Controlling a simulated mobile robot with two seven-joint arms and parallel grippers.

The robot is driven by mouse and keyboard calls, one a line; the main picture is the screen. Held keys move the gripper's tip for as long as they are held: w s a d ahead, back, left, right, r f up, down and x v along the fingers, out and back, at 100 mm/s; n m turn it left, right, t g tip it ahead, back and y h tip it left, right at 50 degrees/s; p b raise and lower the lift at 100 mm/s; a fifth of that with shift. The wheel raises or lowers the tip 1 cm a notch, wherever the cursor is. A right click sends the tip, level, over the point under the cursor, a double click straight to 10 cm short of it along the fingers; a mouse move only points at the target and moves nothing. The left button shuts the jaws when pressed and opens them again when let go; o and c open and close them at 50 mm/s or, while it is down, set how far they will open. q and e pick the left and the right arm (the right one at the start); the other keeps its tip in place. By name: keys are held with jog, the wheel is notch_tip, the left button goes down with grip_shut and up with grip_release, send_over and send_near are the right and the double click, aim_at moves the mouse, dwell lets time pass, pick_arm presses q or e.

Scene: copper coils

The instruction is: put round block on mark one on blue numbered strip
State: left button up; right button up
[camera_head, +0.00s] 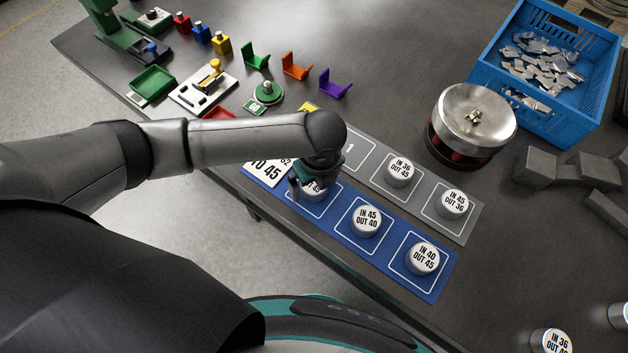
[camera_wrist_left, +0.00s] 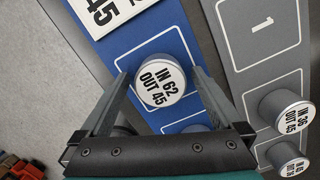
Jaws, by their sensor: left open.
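The blue strip (camera_head: 394,262) lies along the table's near edge, with white outlined squares. A round block marked "IN 62 OUT 45" (camera_wrist_left: 161,80) stands in its first square; in the head view my gripper partly hides it (camera_head: 314,192). My left gripper (camera_head: 308,184) is open over this block. In the left wrist view its two fingers (camera_wrist_left: 160,86) lie on either side of the block, with no clear contact. Round blocks "IN 45 OUT 40" (camera_head: 366,220) and "IN 40 OUT 45" (camera_head: 422,258) stand in the other blue squares. My right gripper is not in view.
The grey strip (camera_head: 383,188) lies behind, with square 1 bare and round blocks (camera_head: 400,171) (camera_head: 453,203) on the others. A metal drum (camera_head: 473,122), blue crate (camera_head: 588,95) and dark blocks (camera_head: 537,166) stand right. More round blocks (camera_head: 551,342) are at bottom right.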

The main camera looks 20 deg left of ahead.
pick_arm(q)
notch_tip(320, 180, up, 12)
jog(key=d+p, duration=0.1)
jog(key=p, duration=0.2)
jog(key=shift+s+r, duration=0.15)
jog(key=shift+s, duration=0.3)
jog(key=shift+d, duration=0.1)
